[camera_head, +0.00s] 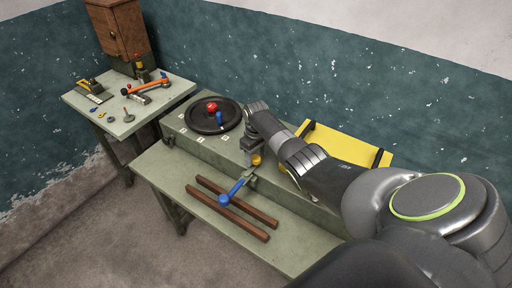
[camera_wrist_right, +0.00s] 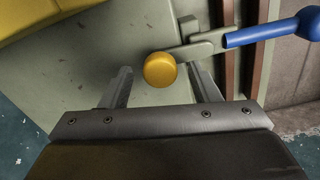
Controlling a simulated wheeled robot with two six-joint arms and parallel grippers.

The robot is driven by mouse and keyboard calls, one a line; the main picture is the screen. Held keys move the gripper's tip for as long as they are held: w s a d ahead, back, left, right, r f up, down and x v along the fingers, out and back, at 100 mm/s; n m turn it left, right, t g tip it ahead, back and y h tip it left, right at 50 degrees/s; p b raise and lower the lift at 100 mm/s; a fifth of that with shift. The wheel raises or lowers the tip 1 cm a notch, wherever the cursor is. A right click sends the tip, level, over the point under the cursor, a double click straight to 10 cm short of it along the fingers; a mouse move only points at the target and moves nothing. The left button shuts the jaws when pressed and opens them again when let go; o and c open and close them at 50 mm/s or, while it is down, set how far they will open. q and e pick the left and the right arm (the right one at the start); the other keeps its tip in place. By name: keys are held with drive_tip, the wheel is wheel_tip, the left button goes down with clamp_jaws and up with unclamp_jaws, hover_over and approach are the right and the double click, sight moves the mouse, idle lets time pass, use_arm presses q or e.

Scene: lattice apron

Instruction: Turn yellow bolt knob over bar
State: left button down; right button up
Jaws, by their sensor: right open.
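The yellow bolt knob (camera_head: 256,160) sits on the front of the green-grey box, close to the grey bar of a lever with a blue handle (camera_head: 229,193). In the right wrist view the round yellow knob (camera_wrist_right: 160,70) is beside the grey bar (camera_wrist_right: 196,46), and the blue handle (camera_wrist_right: 283,30) reaches off to the right. My right gripper (camera_head: 254,148) points down at the knob. In the wrist view its two fingers (camera_wrist_right: 163,88) are apart, with the knob showing between and just beyond their tips; I cannot tell whether they touch it. My left gripper is not in view.
Two brown rails (camera_head: 233,207) lie on the bench in front of the box. A black wheel (camera_head: 213,116) with red and blue knobs is on the box top. A yellow panel (camera_head: 340,147) stands behind my right arm. A side table (camera_head: 128,118) at left holds tools.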

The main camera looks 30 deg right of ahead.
sight(256, 158)
wheel_tip(256, 158, up, 17)
drive_tip(key=b, duration=0.2)
drive_tip(key=shift+r, duration=0.2)
drive_tip(key=shift+f, duration=0.1)
idle(0.5)
